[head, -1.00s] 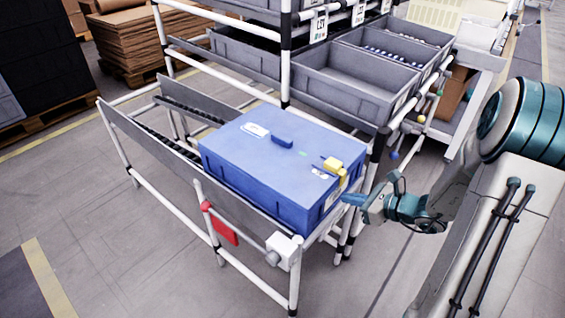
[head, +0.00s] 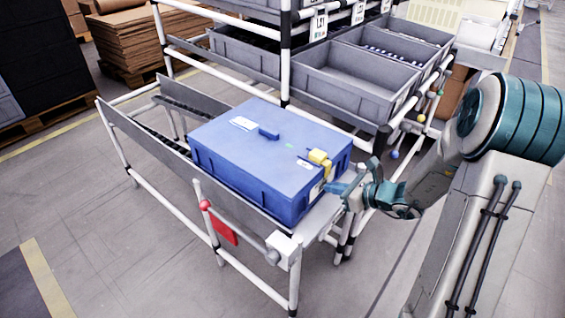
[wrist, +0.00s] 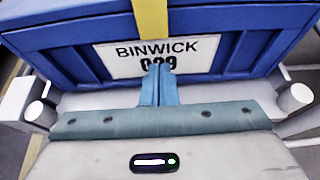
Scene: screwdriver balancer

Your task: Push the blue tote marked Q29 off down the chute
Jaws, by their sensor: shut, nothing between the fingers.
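The blue tote (head: 255,160) sits lidded on the near end of the chute (head: 150,134), whose rollers show beyond it. A yellow latch (head: 320,163) hangs over its near edge. In the wrist view the tote (wrist: 60,55) fills the top, with a white label (wrist: 190,56) reading BINWICK and a number partly hidden by my fingers; I cannot read its first character surely. My gripper (head: 332,190) is shut and empty, its tips at the tote's labelled end face. In the wrist view my gripper (wrist: 159,70) overlaps the label's lower edge; contact looks likely but is not certain.
Side rails (head: 140,140) flank the chute. A red tag (head: 224,229) and a white block (head: 284,247) are at its near side. A rack with grey bins (head: 345,85) stands close behind. The chute beyond the tote looks clear.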

